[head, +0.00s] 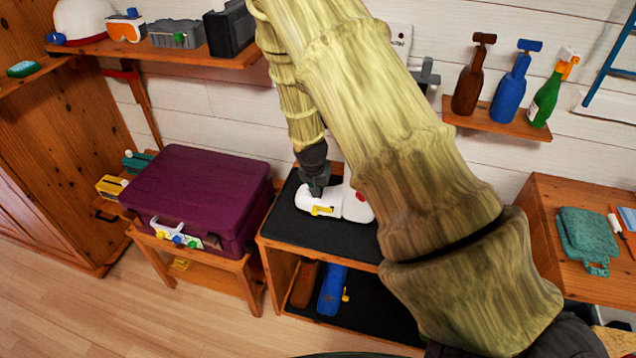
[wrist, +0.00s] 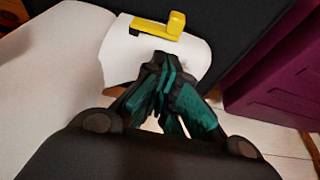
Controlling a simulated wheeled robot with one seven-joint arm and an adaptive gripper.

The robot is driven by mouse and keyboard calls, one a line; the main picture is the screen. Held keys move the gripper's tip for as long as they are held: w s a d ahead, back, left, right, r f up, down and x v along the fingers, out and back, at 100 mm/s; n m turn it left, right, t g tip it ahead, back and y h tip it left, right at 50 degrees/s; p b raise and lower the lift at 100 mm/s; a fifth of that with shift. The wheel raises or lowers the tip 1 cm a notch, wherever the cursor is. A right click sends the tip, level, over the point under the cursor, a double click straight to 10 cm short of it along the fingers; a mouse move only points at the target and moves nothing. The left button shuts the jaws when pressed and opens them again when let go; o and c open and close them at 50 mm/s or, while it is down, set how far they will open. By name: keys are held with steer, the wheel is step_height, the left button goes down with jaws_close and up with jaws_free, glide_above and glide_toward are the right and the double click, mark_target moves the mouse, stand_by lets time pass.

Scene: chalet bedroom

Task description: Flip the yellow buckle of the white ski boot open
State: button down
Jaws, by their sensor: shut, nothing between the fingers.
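The white ski boot (head: 352,207) lies on the black top of a wooden cabinet in the head view, partly hidden behind my arm. Its yellow buckle (head: 322,211) is on the side of the boot that faces the camera. In the wrist view the buckle (wrist: 158,28) shows near the top, with a raised block at its right end, on the white boot shell (wrist: 115,62). My gripper (wrist: 162,85) is shut and empty, with its fingertips over the boot just below the buckle in that view. I cannot tell whether the fingertips touch the boot. In the head view my gripper (head: 315,188) is above the boot.
A purple suitcase (head: 200,195) stands on a wooden bench left of the cabinet (head: 278,262). Rolled brown and blue items lie on the shelf below. Another wall shelf (head: 150,48) holds a helmet and goggles.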

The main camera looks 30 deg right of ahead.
mark_target(320, 201)
steer(key=shift+p+x, duration=0.65)
steer(key=shift+x, duration=2.05)
steer(key=shift+s, duration=0.1)
steer(key=shift+a, duration=0.1)
